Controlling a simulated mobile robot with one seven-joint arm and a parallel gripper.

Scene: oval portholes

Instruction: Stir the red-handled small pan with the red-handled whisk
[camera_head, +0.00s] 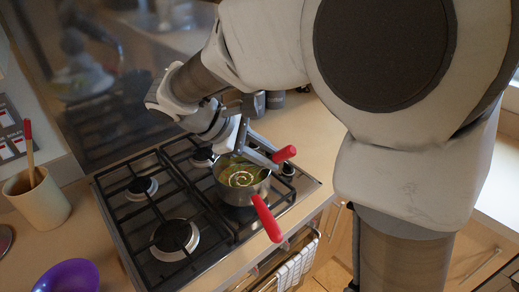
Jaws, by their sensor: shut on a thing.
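The small pan (250,200) stands on the gas hob, on the burner side nearest my arm. Its red handle (267,219) points toward the hob's front edge. Inside is a greenish-yellow content with a white swirl. My gripper (266,156) is over the pan's right rim and shut on the whisk, whose red handle (284,154) sticks out to the right. The whisk's working end slants toward the pan. The fingers partly hide it, and I cannot tell how deep it reaches.
The black-grated hob (140,215) has other bare burners. A beige crock (40,198) with a red-handled utensil stands at left. A purple bowl (68,277) is at the lower left. A striped towel (297,266) hangs at the front. The counter right of the hob is mostly clear.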

